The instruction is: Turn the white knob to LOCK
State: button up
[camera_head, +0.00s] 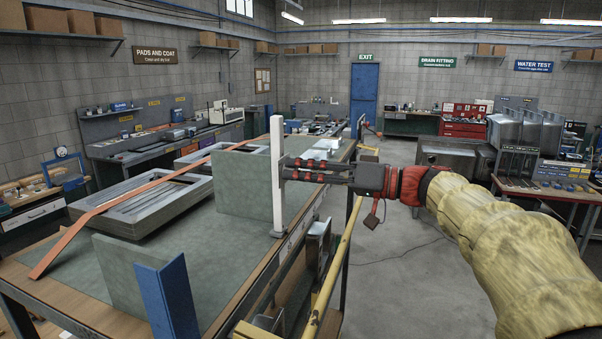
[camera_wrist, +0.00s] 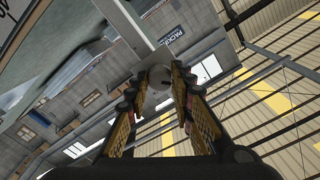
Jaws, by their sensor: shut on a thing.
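A white upright post (camera_head: 277,185) stands at the right edge of the workbench in the head view. My gripper (camera_head: 287,169) reaches in from the right, level, with its fingertips at the post's right side. In the wrist view the white post (camera_wrist: 125,22) runs down from the top toward the fingertips. A pale round knob (camera_wrist: 158,77) shows between the fingers of my gripper (camera_wrist: 167,76), which are shut on it. The fingers partly cover the knob. I cannot make out a LOCK mark or the knob's angle. In the head view the knob is hidden by the fingertips.
The workbench (camera_head: 225,225) holds grey sink racks (camera_head: 140,205), an orange strip (camera_head: 110,208), grey-green upright panels (camera_head: 243,185) and a blue angled piece (camera_head: 168,298). A yellow rail (camera_head: 335,265) runs along its right side. The floor (camera_head: 400,270) to the right is open.

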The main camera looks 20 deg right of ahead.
grip_shut()
jog(key=shift+m, duration=0.3)
jog(key=shift+m+p, duration=3.25)
jog(key=shift+m, duration=5.35)
jog(key=shift+f, duration=0.1)
jog(key=o, duration=0.8)
grip_release()
